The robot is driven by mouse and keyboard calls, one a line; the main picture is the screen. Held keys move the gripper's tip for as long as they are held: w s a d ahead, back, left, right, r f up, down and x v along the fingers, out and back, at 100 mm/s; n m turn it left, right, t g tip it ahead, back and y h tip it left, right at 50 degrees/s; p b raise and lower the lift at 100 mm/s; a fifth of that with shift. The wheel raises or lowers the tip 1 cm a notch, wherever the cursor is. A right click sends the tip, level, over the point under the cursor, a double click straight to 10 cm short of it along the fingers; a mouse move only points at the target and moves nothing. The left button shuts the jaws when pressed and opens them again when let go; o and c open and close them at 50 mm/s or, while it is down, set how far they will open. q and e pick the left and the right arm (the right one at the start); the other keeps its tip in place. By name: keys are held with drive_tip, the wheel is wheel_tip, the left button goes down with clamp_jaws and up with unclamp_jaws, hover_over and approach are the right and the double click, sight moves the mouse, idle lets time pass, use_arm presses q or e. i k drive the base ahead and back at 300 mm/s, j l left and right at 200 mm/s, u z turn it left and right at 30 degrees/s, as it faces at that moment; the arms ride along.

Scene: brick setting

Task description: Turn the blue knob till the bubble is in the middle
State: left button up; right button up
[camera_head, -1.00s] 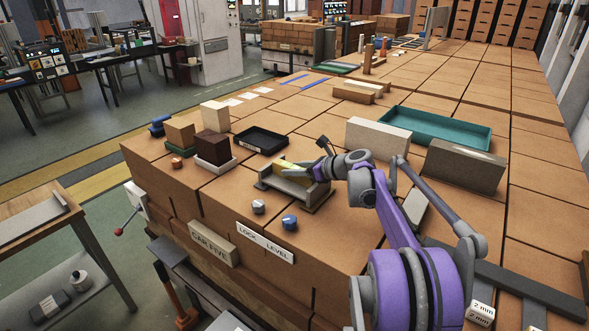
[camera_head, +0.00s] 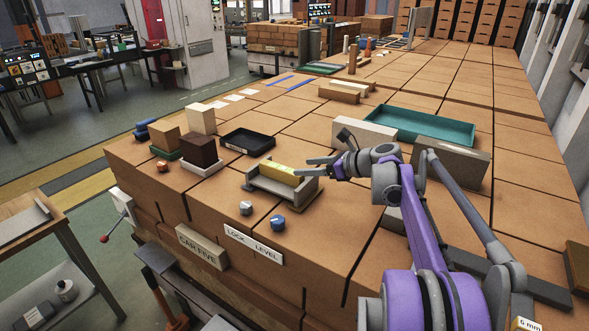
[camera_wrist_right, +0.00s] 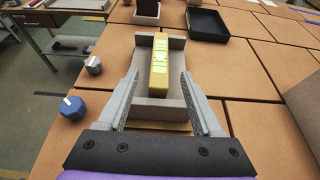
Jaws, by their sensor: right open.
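The blue knob (camera_head: 278,223) sits on the brick top near the front edge, above the LEVEL label; it also shows at the left of the right wrist view (camera_wrist_right: 72,107). A grey knob (camera_head: 246,208) is beside it, above LOCK. A yellow spirit level (camera_head: 278,171) lies in a grey cradle (camera_head: 252,184) behind the knobs. In the wrist view a pale spot shows near the level's middle (camera_wrist_right: 159,75), too small to read surely as the bubble. My right gripper (camera_head: 306,166) is open and empty at the cradle's right end, fingers toward the level. My left gripper is not in view.
A black tray (camera_head: 247,142) and several blocks, one dark brown (camera_head: 199,150), stand behind and left of the cradle. A teal tray (camera_head: 420,124) and large pale blocks (camera_head: 365,134) stand at the back right. The brick top right of the blue knob is clear.

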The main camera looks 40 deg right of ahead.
sight(277, 222)
drive_tip(key=z, duration=1.3)
